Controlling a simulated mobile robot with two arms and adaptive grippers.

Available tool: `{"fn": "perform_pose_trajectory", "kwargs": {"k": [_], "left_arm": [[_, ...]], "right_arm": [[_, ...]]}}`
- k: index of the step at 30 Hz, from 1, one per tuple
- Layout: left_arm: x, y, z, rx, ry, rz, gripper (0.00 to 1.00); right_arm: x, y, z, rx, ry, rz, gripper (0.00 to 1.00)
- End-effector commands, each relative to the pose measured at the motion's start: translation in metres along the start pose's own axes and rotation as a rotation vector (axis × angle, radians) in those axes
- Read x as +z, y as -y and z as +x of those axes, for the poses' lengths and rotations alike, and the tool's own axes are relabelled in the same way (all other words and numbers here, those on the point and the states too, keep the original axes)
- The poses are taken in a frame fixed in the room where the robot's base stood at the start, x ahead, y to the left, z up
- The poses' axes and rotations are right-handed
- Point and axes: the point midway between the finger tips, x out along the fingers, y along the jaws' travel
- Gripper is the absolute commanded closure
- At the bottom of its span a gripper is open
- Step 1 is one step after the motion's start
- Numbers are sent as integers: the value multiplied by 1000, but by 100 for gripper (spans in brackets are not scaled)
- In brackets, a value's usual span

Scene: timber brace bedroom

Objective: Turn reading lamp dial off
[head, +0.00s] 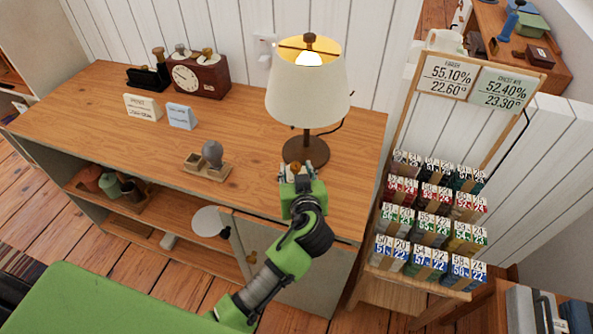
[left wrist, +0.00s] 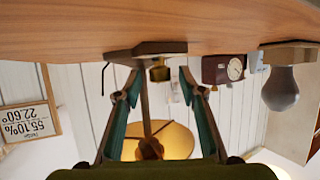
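The reading lamp (head: 308,97) stands upright on the wooden cabinet top and its bulb glows under the cream shade. Its dark round base (head: 306,151) is at the front of the lamp; it also shows in the left wrist view (left wrist: 145,49), which is upside down. A small brass dial (left wrist: 160,72) sits at the base. My left gripper (head: 296,172) is open at the front of the base. In the left wrist view its two fingertips (left wrist: 160,75) stand on either side of the dial, with gaps visible; contact cannot be told. My right gripper is not in view.
A wooden holder with a grey bulb (head: 212,153) stands left of the lamp. Two small cards (head: 142,106) and a clock (head: 201,77) are farther left. A rack of labelled boxes (head: 430,216) stands to the right. The cabinet top between them is mostly clear.

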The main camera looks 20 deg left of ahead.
Motion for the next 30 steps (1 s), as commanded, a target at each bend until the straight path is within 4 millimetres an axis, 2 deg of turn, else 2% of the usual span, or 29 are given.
{"fn": "perform_pose_trajectory", "kwargs": {"k": [4, 8, 9, 20, 30], "left_arm": [[0, 0, 0, 0, 0, 0, 63], [0, 0, 0, 0, 0, 1, 97], [0, 0, 0, 0, 0, 1, 100], [-1, 2, -1, 36, -1, 18, 100], [-5, 8, -1, 238, -1, 104, 100]], "right_arm": [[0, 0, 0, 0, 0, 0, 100], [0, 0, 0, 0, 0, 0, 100], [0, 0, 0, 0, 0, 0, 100], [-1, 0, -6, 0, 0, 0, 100], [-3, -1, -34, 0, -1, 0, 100]]}}
